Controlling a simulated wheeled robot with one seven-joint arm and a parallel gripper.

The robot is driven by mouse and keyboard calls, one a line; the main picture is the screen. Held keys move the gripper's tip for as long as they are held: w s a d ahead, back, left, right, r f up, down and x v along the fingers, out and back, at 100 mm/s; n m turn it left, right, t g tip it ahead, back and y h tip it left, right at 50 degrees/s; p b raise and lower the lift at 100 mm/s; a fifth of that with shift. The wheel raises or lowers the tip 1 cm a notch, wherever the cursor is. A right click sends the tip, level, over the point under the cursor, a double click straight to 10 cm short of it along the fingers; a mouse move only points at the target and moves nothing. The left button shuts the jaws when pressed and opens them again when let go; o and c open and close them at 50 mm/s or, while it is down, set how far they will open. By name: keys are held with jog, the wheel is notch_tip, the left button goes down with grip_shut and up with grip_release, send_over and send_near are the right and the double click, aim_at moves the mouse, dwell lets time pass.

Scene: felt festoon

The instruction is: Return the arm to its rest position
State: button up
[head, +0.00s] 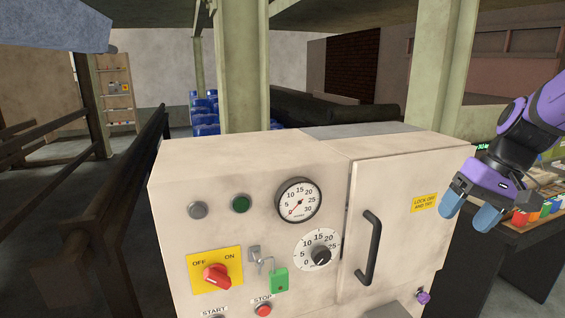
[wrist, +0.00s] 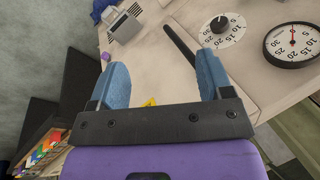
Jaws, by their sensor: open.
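My gripper (head: 468,212) is purple and dark grey with blue fingertips. In the head view it hangs at the right, near the cabinet's right side and the yellow "LOCK OFF AND TRY" label. It is open and empty. In the wrist view the two blue fingers (wrist: 162,85) stand well apart, with the cabinet front (wrist: 155,65) behind them. The beige cabinet (head: 170,225) has a red switch knob (head: 217,277) on a yellow OFF/ON plate and a green padlock (head: 279,280) hanging beside it.
The cabinet's black door handle (head: 370,248) sticks out left of my gripper. A gauge (head: 298,200) and a dial (head: 320,255) are on the front. A table (head: 535,235) with colourful items stands at the right, close to my arm. Dark railings (head: 100,205) run along the left.

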jog(key=s+a+r+t+h, duration=0.1)
jog(key=s+r+t+h, duration=0.1)
jog(key=s, duration=0.5)
jog(key=s+a+r+n+t+h, duration=0.1)
jog(key=s+a+r+t+h, duration=0.1)
jog(key=s+r, duration=0.2)
jog(key=s, duration=0.3)
jog(key=shift+s+r+t, duration=0.25)
jog(key=shift+r+t, duration=0.05)
jog(key=shift+r, duration=0.05)
